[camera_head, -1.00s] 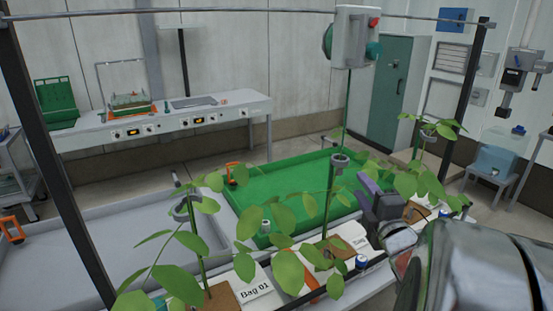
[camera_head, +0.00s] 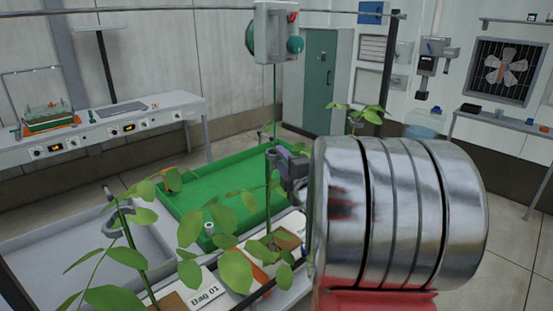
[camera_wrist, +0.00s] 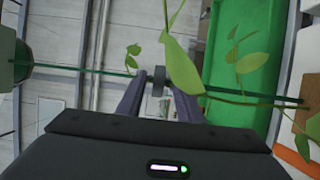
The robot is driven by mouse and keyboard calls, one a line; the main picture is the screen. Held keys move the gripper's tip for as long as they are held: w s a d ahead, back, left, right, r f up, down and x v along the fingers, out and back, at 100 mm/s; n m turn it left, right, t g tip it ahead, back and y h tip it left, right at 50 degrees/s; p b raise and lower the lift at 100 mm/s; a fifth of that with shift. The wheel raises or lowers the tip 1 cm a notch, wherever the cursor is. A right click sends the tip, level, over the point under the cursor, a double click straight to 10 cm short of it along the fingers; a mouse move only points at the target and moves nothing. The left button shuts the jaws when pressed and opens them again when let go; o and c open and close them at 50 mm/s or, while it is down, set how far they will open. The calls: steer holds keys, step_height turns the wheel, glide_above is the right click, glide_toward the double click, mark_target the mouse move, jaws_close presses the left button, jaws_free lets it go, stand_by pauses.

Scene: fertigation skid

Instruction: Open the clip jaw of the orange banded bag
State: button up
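The orange banded bag (camera_head: 262,278) is the white bag behind Bag 01 in the head view, its orange band partly behind leaves. A plant stem and green string rise from it. A grey clip (camera_wrist: 158,78) sits on this line in the wrist view. My gripper (camera_head: 279,160) is at clip height beside the string in the head view. In the wrist view my gripper (camera_wrist: 158,84) has its two fingers apart, one on each side of the clip. I cannot tell whether they touch it. A leaf covers part of the right fingertip.
Bag 01 (camera_head: 203,291) with its plant and grey clip (camera_head: 118,222) stands at the front left. The green tray (camera_head: 215,185) lies behind the bags. A box with a teal knob (camera_head: 275,32) hangs overhead. Leaves crowd the space around my gripper.

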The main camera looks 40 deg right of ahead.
steer(key=shift+x, duration=0.9)
steer(key=shift+c, duration=0.6)
